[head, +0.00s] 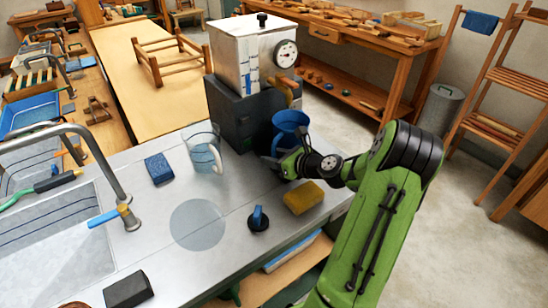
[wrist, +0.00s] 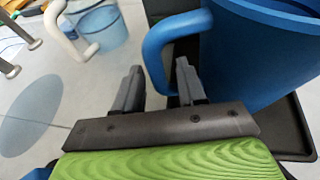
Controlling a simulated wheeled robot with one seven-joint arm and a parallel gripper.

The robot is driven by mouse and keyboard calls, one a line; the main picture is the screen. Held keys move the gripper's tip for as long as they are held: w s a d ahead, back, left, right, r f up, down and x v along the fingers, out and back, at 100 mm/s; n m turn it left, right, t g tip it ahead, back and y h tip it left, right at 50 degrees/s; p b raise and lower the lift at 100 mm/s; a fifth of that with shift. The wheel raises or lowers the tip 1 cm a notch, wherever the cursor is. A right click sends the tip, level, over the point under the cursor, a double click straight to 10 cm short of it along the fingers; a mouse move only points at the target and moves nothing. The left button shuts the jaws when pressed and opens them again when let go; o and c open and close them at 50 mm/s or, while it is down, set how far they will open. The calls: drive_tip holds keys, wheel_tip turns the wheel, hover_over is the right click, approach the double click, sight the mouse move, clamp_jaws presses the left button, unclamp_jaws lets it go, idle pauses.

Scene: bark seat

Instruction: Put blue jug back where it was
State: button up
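The blue jug (head: 290,122) stands at the foot of the dark machine, on the right part of the metal counter. In the wrist view the blue jug (wrist: 262,55) fills the upper right, above a dark tray (wrist: 290,130), with its looped handle toward the left. My gripper (wrist: 160,80) is at the handle, with one finger on each side of its lower part. The fingers are apart and I see no clear grip on the handle. In the head view my gripper (head: 283,160) is partly hidden beside the jug. A round grey patch (head: 197,224) marks the counter.
A clear jug (head: 203,152) with a pale handle stands left of the machine (head: 240,108). A blue sponge (head: 159,169), a yellow sponge (head: 303,197), a black knob-like object with a blue top (head: 258,219) and a dark block (head: 127,289) lie around. The sink (head: 60,240) is at left.

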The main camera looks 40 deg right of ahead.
drive_tip(key=shift+r, duration=0.2)
drive_tip(key=p+v, duration=0.3)
drive_tip(key=v, duration=0.8)
drive_tip(key=shift+s+r, duration=0.25)
drive_tip(key=shift+s, duration=0.1)
drive_tip(key=w+a+r+n+g+y, duration=0.1)
drive_tip(key=a+n+g, duration=0.3)
drive_tip(key=a+n, duration=0.55)
drive_tip(key=w+a+r+n+g+y, duration=0.15)
drive_tip(key=a+n+g, duration=0.25)
drive_tip(key=a+n, duration=0.5)
drive_tip(key=s+a+r+n+h, duration=0.1)
drive_tip(key=s+a+r+n, duration=0.1)
drive_tip(key=s+n, duration=0.3)
drive_tip(key=s+a+r+n+h, duration=0.1)
drive_tip(key=s+a+r+n, duration=0.1)
drive_tip(key=s+a+n, duration=0.3)
drive_tip(key=s+a+r+n+h, duration=0.1)
drive_tip(key=s+a+r+n, duration=0.1)
drive_tip(key=s+n, duration=0.3)
drive_tip(key=shift+a+r+n+h, duration=0.35)
drive_tip(key=shift+a+n, duration=0.3)
drive_tip(key=shift+a, duration=0.1)
